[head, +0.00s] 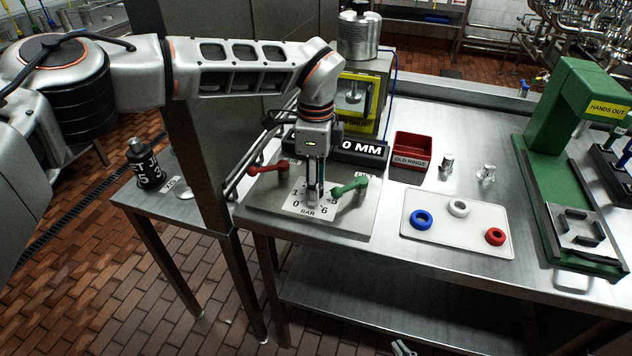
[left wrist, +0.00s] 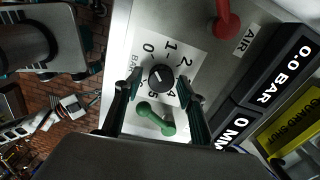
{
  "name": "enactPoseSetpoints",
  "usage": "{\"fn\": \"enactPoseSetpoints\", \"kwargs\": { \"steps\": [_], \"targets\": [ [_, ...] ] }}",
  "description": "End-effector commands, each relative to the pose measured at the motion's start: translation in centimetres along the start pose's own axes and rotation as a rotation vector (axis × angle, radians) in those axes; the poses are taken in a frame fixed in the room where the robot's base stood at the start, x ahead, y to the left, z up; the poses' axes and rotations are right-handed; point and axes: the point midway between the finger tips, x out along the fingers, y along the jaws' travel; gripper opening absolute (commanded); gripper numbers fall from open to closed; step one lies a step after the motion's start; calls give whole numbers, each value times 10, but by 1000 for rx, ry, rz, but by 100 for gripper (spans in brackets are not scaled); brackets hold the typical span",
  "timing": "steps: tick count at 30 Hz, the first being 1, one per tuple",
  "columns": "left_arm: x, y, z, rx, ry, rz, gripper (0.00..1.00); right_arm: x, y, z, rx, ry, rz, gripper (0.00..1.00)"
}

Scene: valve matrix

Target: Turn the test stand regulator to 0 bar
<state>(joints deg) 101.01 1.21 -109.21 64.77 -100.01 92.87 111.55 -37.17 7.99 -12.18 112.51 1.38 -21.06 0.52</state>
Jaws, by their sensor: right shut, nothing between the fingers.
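The regulator is a black round knob (left wrist: 161,78) on a white dial plate with numbers and the word BAR; the plate also shows in the head view (head: 309,211). The knob's small pale mark points roughly to the 0 side, but its exact direction is hard to tell. The display (left wrist: 292,73) reads 0.0 BAR. My left gripper (head: 315,198) points down over the dial. Its fingers (left wrist: 160,84) stand on either side of the knob, with a visible gap on each side. My right gripper (head: 402,348) shows only its shut tips at the bottom edge, away from the bench.
A red lever (head: 268,169) and a green lever (head: 350,187) flank the dial closely. A red bin (head: 412,151), a white tray (head: 450,239) with coloured rings and a green press (head: 565,150) stand to the right.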

Motion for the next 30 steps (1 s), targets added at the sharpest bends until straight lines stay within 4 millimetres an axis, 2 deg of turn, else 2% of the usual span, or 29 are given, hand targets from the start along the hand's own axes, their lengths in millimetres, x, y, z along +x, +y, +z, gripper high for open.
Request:
{"fn": "enactPoseSetpoints", "kwargs": {
  "steps": [10, 14, 24, 30],
  "targets": [
    [-2, -1, 0, 2, 0, -4, 44, 0, 1, 4, -5, -7, 0, 0],
    [-12, -2, 0, 2, 1, -6, 44, 0, 1, 3, -3, -5, 0, 0],
    [-77, -2, 0, 0, 0, -7, 44, 0, 0, 1, -1, -2, 0, 0],
    [-108, -1, 0, 0, 0, -5, 44, 0, 0, 1, -1, -2, 0, 0]
  ]
}}
